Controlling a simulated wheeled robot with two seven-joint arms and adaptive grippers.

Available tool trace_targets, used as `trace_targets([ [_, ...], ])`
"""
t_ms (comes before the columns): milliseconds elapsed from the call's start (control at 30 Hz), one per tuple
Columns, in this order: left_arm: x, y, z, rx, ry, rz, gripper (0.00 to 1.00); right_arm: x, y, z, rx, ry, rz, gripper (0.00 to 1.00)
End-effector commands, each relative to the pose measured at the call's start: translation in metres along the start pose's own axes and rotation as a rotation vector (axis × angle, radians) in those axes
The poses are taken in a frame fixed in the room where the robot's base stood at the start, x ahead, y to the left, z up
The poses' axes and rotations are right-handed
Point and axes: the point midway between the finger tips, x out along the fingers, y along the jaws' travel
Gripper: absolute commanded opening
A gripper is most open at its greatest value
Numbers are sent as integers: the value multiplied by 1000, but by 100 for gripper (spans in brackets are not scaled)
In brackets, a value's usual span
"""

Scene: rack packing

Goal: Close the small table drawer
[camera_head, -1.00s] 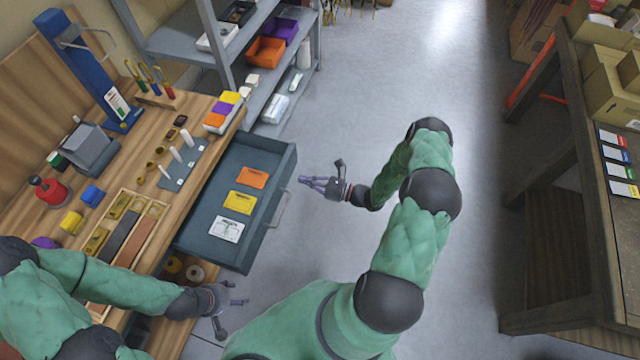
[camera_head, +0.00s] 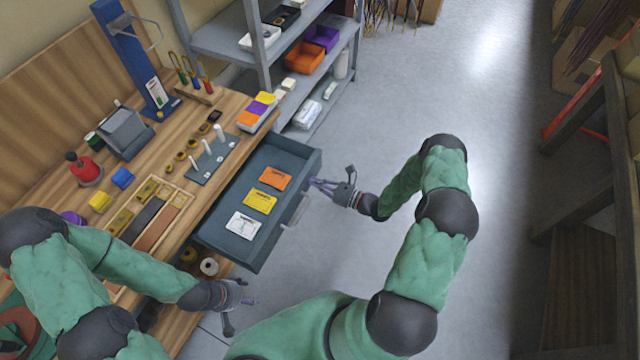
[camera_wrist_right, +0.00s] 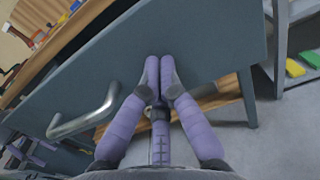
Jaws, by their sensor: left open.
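The small table drawer (camera_head: 232,246) is a dark grey box pulled out from under the wooden workbench. Orange, yellow and white cards lie in it. Its front panel (camera_wrist_right: 215,40) and metal bar handle (camera_wrist_right: 88,112) show in the right wrist view. My right gripper (camera_head: 312,182) is outside the drawer, by the far part of its front. In the wrist view its purple fingertips (camera_wrist_right: 160,68) are together, at or very near the panel, right of the handle; contact is unclear. My left gripper (camera_head: 245,312) is open and empty, near the drawer's near side.
The workbench (camera_head: 60,150) carries tools, blocks and a parts tray. A grey shelf rack (camera_head: 215,45) with coloured bins stands beyond the drawer. Tape rolls (camera_head: 208,266) sit on a lower shelf near the drawer. The floor (camera_head: 430,90) right of the drawer is clear.

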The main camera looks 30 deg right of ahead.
Motion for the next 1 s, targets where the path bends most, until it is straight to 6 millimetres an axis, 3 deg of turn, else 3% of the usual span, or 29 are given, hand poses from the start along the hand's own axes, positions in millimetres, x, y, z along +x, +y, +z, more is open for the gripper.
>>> trace_targets([
  [700, 38, -14, -1, 0, 0, 0, 60, 176, 2, -3, -3, -2, 5, 0],
  [1000, 52, -19, -2, 0, 0, 0, 60, 221, 1, -2, -1, 0, 1, 0],
])
